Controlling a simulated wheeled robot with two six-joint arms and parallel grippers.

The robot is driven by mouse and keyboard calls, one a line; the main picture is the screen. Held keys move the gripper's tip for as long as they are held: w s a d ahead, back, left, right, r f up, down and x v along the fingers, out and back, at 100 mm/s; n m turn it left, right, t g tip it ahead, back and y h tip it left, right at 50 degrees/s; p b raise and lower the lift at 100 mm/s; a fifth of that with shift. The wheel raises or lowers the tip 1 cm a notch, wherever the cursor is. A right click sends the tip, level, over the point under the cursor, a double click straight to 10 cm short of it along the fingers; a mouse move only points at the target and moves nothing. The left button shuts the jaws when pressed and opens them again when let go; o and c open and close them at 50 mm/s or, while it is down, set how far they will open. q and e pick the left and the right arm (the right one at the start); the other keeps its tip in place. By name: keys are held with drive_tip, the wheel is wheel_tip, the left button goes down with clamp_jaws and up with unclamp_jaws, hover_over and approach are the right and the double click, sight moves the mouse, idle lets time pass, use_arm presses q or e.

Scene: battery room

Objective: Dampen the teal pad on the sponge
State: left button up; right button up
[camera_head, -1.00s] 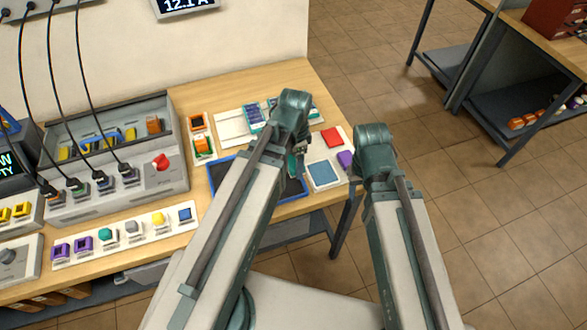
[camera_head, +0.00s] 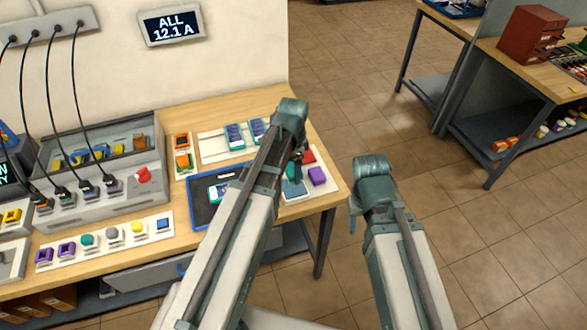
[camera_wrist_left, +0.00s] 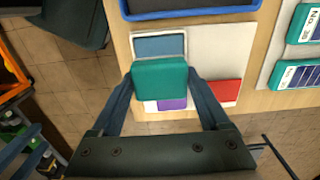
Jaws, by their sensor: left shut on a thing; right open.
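The teal pad (camera_wrist_left: 160,80) is a block held between the fingers of my left gripper (camera_wrist_left: 162,88), which is shut on it. In the head view my left gripper (camera_head: 296,168) is mostly hidden behind its own arm. The sponge (camera_wrist_left: 159,45) is a blue-grey square in a white frame; it also shows in the head view (camera_head: 294,189). The pad overlaps the sponge's near edge in the wrist view; I cannot tell whether they touch. My right gripper (camera_wrist_left: 28,150) is empty and open, off the table's edge.
A red pad (camera_head: 308,156) and a purple pad (camera_head: 317,177) lie beside the sponge. A blue-rimmed tray (camera_head: 198,214) with a cell in it lies left of it. Labelled cells (camera_head: 235,135) stand behind. A grey charger unit (camera_head: 125,195) fills the left.

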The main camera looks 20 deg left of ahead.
sight(293, 187)
use_arm(q)
drive_tip(key=shift+f+b, duration=2.35)
drive_tip(key=shift+f, duration=0.25)
drive_tip(key=shift+f+b, duration=0.5)
drive_tip(key=shift+r, duration=0.1)
wheel_tip(293, 187, up, 7)
drive_tip(key=p, duration=0.7)
idle(0.4)
